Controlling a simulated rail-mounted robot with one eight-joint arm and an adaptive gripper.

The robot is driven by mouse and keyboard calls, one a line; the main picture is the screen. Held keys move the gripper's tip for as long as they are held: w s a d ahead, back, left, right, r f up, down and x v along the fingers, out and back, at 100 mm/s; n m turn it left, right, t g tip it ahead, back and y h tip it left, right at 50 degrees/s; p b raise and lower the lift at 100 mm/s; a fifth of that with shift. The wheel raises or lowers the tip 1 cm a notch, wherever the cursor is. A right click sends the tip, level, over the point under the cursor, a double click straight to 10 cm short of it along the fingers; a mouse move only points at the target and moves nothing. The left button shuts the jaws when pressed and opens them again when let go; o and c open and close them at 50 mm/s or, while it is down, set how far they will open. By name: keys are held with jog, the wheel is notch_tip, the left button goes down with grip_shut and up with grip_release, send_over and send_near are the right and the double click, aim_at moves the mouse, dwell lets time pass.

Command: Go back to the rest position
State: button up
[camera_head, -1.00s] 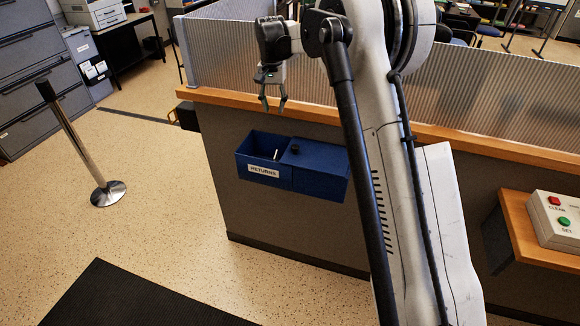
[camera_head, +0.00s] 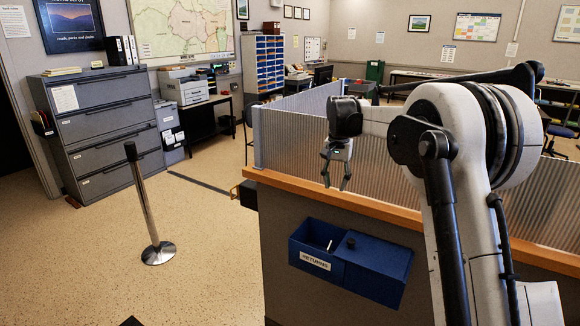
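My gripper (camera_head: 336,187) hangs from my arm, pointing down, in front of the ribbed counter screen and above the counter's wooden edge. The left part of the box is open at the top and holds a small light item. A dark round knob sits on the box's top near the middle.
A wooden-topped counter (camera_head: 290,188) with a ribbed translucent screen (camera_head: 287,127) runs across the right. A metal post (camera_head: 147,212) stands on the speckled floor at left. Grey filing drawers (camera_head: 108,128) stand behind it. The floor between post and counter is clear.

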jog(key=s+r+n+t+b, duration=0.15)
jog(key=s+r, duration=0.25)
jog(key=s, duration=0.7)
jog(key=s+r+n+t+b, duration=0.1)
jog(key=s+r+t+b, duration=0.15)
jog(key=s, duration=0.95)
jog(key=s+f+n+t+b, duration=0.1)
jog(key=s+f, duration=0.4)
jog(key=s, duration=0.6)
jog(key=s+f+n+t+b, duration=0.1)
jog(key=s+f+t, duration=0.1)
jog(key=s+f, duration=0.4)
jog(key=s, duration=0.5)
jog(key=shift+s+f+b, duration=0.2)
jog(key=shift+s+b, duration=0.1)
jog(key=shift+n, duration=0.25)
jog(key=shift+c, duration=0.4)
